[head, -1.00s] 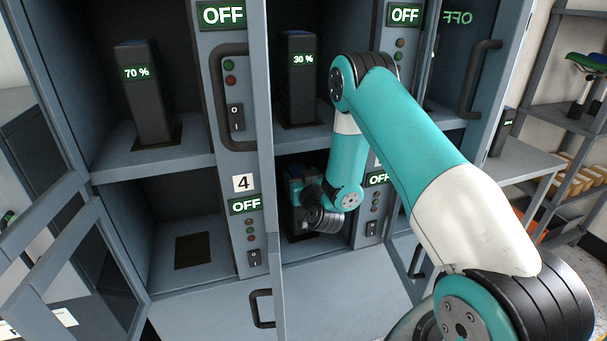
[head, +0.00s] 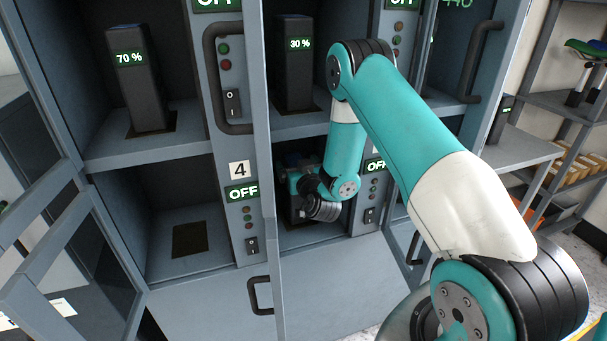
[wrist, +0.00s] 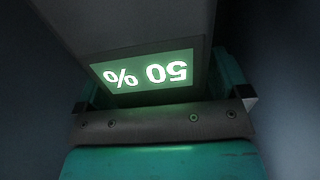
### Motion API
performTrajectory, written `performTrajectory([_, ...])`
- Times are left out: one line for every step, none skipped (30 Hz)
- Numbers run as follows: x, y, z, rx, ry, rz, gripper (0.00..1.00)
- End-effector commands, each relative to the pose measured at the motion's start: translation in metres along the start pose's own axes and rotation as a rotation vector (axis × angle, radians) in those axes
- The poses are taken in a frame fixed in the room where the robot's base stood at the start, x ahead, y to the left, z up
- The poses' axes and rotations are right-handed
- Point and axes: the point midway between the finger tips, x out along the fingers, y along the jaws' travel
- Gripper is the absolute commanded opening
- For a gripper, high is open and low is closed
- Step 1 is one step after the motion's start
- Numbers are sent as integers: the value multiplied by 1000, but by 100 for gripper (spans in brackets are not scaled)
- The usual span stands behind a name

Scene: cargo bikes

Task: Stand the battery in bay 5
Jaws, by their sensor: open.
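The battery (wrist: 150,28) fills the top middle of the wrist view, its lit 50 % display upside down. My gripper (wrist: 166,95) is open, with a jaw on either side of the battery; whether they touch it is unclear. In the head view my gripper (head: 300,182) is inside the lower middle bay (head: 322,244), right of the bay marked 4. A dark part of the battery (head: 295,208) shows there, mostly hidden by my wrist. I cannot tell whether its base is fully seated. The bay's number is hidden behind my arm.
Batteries reading 70 % (head: 136,85) and 30 % (head: 294,65) stand in the two upper bays. Bay 4 (head: 165,262) is empty, with a dark pad on its floor. Open doors (head: 45,240) stand left and right. Shelves (head: 545,90) stand at the far right.

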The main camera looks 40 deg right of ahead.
Motion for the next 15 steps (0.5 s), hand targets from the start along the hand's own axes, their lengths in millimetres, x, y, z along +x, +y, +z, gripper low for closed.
performTrajectory([-6,-1,4,-2,-2,0,94])
performTrajectory([-10,-1,4,-1,-2,0,94])
performTrajectory([-17,-1,5,-2,-3,-1,94])
performTrajectory([-22,-1,6,-3,-2,-1,94])
performTrajectory([-28,-1,6,-2,-2,-2,94])
performTrajectory([-38,-1,5,-2,-3,-2,94])
performTrajectory([-45,-1,5,-1,-4,-1,94])
performTrajectory([-52,-1,5,-2,-4,-2,94])
performTrajectory([-62,-1,4,-1,-4,-3,94])
performTrajectory([-68,-1,4,-2,-5,-3,94])
performTrajectory([-75,0,4,0,-4,-1,94])
performTrajectory([-83,0,4,-2,-4,-1,94])
performTrajectory([-88,0,3,-2,-4,-2,94])
performTrajectory([-94,0,3,0,-4,-2,94])
performTrajectory([-100,0,3,0,-4,-1,94])
